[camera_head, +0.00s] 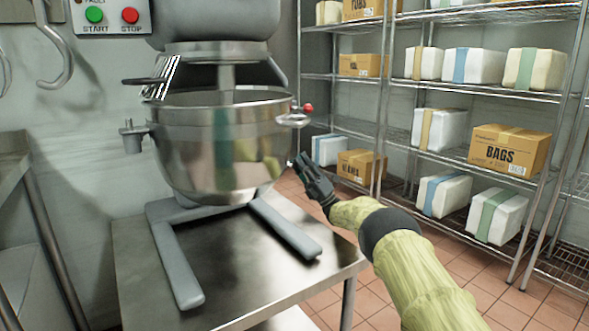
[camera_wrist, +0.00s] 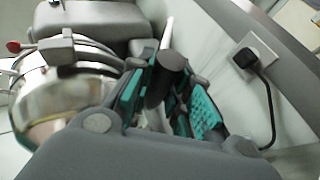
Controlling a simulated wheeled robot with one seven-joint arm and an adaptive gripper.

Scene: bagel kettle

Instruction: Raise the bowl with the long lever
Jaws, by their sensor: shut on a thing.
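The steel mixing bowl (camera_head: 215,150) hangs in the stand mixer, upright, below the mixer head (camera_head: 215,50) and above the base's two legs. In the wrist view the bowl (camera_wrist: 62,98) is at the left. My gripper (camera_head: 304,168) is to the right of the bowl in the head view. In the wrist view my gripper (camera_wrist: 168,92) has its teal-padded fingers on either side of the long lever's dark grip (camera_wrist: 172,66), shut on it. The lever's pale rod (camera_wrist: 167,32) runs up from the grip. In the head view my gripper hides most of the lever.
A small red knob (camera_head: 308,108) sits at the bowl's right rim. The mixer stands on a steel table (camera_head: 265,285). Wire shelves (camera_head: 455,155) with boxes stand at the right. A wall socket (camera_wrist: 250,58) with a plugged cable is in the wrist view.

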